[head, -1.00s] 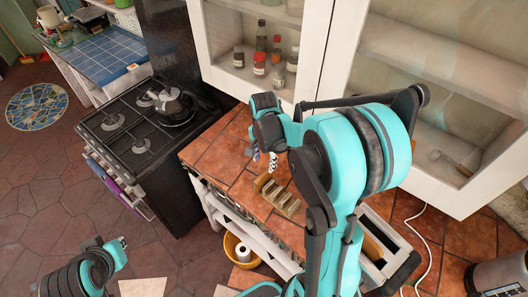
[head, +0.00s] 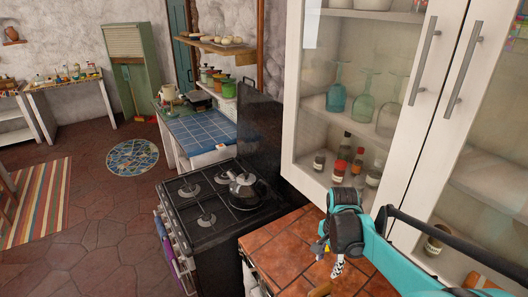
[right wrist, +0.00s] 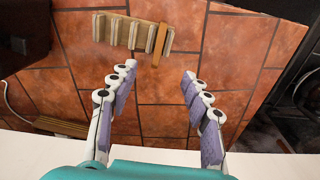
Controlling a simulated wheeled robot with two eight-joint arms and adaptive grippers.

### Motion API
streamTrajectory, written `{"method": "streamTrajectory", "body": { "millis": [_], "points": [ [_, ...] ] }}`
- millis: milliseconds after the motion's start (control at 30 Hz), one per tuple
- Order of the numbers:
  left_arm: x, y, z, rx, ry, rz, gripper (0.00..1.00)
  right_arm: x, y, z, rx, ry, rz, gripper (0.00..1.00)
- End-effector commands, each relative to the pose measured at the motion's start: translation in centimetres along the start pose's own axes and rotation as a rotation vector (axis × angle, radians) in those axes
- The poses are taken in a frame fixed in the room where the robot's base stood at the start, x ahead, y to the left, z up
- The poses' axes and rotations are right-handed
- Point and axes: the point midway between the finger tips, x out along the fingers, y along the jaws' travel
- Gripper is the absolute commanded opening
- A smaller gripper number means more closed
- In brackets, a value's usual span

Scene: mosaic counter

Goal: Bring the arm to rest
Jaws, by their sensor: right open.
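My right gripper (head: 331,259) hangs over the tiled counter at the lower right of the head view. In the right wrist view its two fingers (right wrist: 160,75) are spread wide with nothing between them. A wooden slatted rack (right wrist: 133,33) lies on the counter beyond the fingertips, with a brown wooden strip (right wrist: 160,46) across its right part. The gripper looks apart from the rack. My left arm and gripper are out of view.
The terracotta counter (head: 285,245) borders the black stove (head: 215,205) with a kettle (head: 243,190). A white glass-door cabinet (head: 306,95) stands close above the counter and the right arm. Open floor (head: 110,220) lies at the left.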

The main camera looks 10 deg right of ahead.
Motion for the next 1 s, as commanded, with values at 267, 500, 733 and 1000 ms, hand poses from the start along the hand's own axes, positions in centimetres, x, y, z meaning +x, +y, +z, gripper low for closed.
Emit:
{"method": "streamTrajectory", "body": {
  "millis": [267, 500, 733, 1000],
  "points": [
    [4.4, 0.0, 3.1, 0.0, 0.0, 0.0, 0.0, 2.2, 2.0, 4.6, -0.349, 0.103, -0.137, 0.49],
    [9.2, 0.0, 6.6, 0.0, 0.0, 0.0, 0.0, 6.1, 5.0, 9.8, -0.825, 0.302, -0.294, 0.49],
    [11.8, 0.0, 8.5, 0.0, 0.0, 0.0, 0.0, 9.5, 6.9, 12.7, -1.133, 0.476, -0.373, 0.49],
    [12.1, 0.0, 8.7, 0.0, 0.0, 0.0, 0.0, 10.0, 7.2, 13.3, -1.216, 0.53, -0.39, 0.49]
  ]
}}
